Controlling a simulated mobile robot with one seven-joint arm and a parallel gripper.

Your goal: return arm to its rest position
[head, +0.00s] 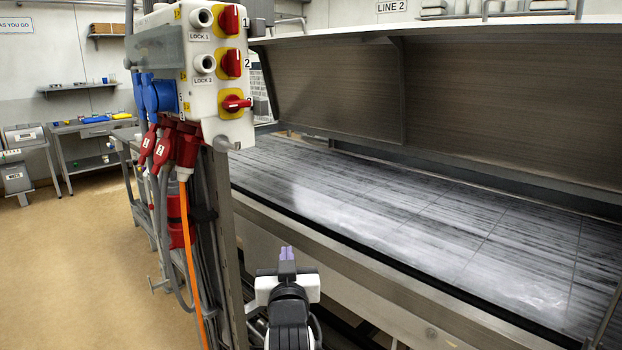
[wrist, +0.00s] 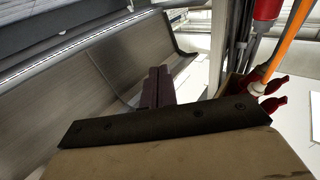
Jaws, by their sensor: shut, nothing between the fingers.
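My gripper (head: 287,254) is at the bottom middle of the head view, in front of the dryer's front frame and to the right of the control box's post. Its purple fingers are together and hold nothing. The fingers also show in the wrist view (wrist: 158,86), with the raised hood behind them. The dryer hood (head: 480,95) stands open above a wide grey bed (head: 430,225). My gripper is apart from the control box and the hood.
A control box (head: 215,95) with red rotary switches stands on a post at left. Red plugs (head: 165,150) and an orange cable (head: 191,260) hang below it. A side table (head: 90,127) stands at the far left. The brown floor (head: 70,260) at left is clear.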

